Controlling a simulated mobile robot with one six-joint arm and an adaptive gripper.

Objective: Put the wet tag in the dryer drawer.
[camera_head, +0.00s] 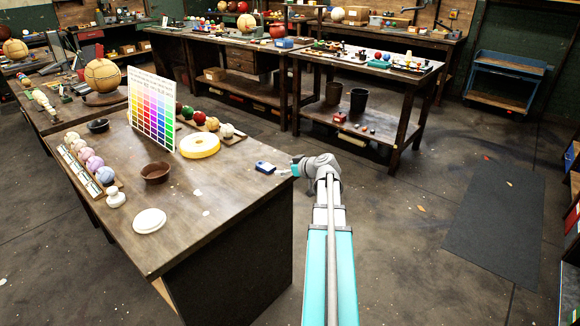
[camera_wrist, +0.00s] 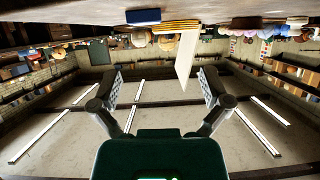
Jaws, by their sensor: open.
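My gripper (camera_head: 294,168) is at the right edge of the near workbench (camera_head: 225,225), just right of a small blue-and-white object (camera_head: 265,167). In the wrist view my gripper (camera_wrist: 161,84) is open, its fingers wide apart with nothing between them. The blue object (camera_wrist: 143,16) shows there beyond the fingers, with the yellow ring (camera_wrist: 177,26) beside it. I cannot make out which thing is the wet tag; small pale flecks (camera_head: 206,212) lie on the bench. No dryer drawer is clearly recognisable.
The near bench also holds a colour chart (camera_head: 154,110), a yellow ring (camera_head: 199,145), a brown bowl (camera_head: 156,172), a white disc (camera_head: 149,220) and rows of balls. A rear bench has wooden drawers (camera_head: 240,54). Open floor and a dark mat (camera_head: 497,218) lie right.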

